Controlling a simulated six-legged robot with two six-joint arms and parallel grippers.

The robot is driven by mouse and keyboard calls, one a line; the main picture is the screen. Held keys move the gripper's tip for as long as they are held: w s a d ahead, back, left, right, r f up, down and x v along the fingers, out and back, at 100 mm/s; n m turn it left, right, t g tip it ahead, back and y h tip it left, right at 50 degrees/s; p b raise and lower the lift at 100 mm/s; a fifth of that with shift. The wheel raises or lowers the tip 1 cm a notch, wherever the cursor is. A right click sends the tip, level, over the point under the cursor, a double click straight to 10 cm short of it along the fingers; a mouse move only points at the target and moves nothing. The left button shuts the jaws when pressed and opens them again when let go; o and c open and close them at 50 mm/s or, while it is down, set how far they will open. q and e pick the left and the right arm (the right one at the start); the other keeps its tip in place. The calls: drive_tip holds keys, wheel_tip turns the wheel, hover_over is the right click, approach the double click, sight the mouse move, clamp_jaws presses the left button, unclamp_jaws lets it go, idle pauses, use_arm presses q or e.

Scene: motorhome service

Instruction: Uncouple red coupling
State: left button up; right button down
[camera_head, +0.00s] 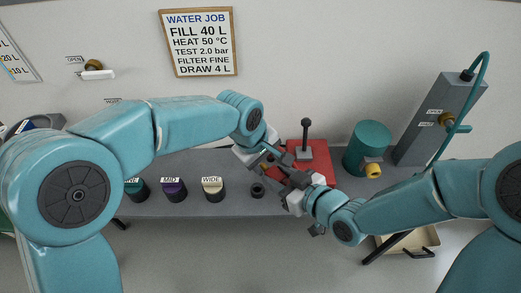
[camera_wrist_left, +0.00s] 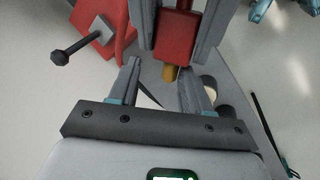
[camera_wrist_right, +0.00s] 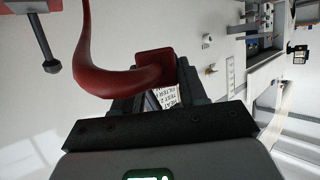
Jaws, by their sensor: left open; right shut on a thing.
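The red coupling (camera_wrist_left: 177,38) is a red block with a brass tip (camera_wrist_left: 170,73) showing at its lower end in the left wrist view. My right gripper (camera_head: 283,170) is shut on it; in the right wrist view the red block (camera_wrist_right: 156,62) sits between its fingers, with a curved red hose (camera_wrist_right: 105,80) running from it. My left gripper (camera_head: 267,158) is open and close to the right one in the head view. In the left wrist view the brass tip is near its open fingertips (camera_wrist_left: 158,76). Whether the tip is joined to anything is hidden.
A red box (camera_head: 322,158) with a black upright lever (camera_head: 306,135) stands on the grey bench (camera_head: 190,203) behind the grippers. A teal canister (camera_head: 367,147) with a yellow fitting is to the right. MID (camera_head: 174,190) and WIDE (camera_head: 213,188) nozzles stand to the left.

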use_arm(q)
drive_tip(key=shift+d+f, duration=0.1)
drive_tip(key=shift+f, duration=0.35)
drive_tip(key=shift+w+d, duration=0.1)
clamp_jaws()
drive_tip(key=shift+r, duration=0.1)
use_arm(e)
drive_tip(key=c, duration=0.6)
unclamp_jaws()
drive_tip(key=shift+s+a, duration=0.1)
drive_tip(key=shift+o, duration=0.4)
